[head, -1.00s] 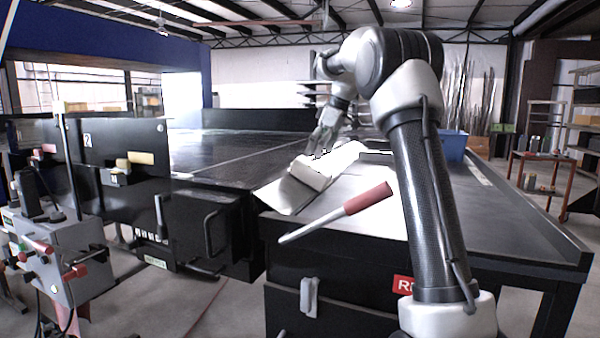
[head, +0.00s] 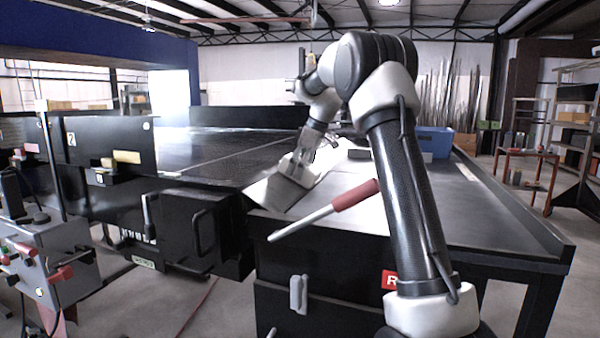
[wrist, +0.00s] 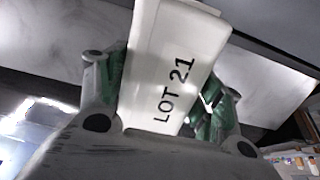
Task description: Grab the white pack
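The white pack (wrist: 172,62), printed "LOT 21", lies tilted between the green-padded fingers of my gripper (wrist: 165,100) in the wrist view. One finger is at each long side, close against it. I cannot make out whether both pads press on it. In the head view the pack (head: 301,172) is on a tilted pale plate (head: 270,193) at the table's near left corner, with my gripper (head: 303,158) right over it. The pack's upper end is partly hidden by the fingers.
A rod with a red grip (head: 345,198) stands out in front of the plate. A blue bin (head: 434,142) is at the back of the table (head: 455,215), which is mostly bare on the right. A dark conveyor (head: 215,150) lies behind left.

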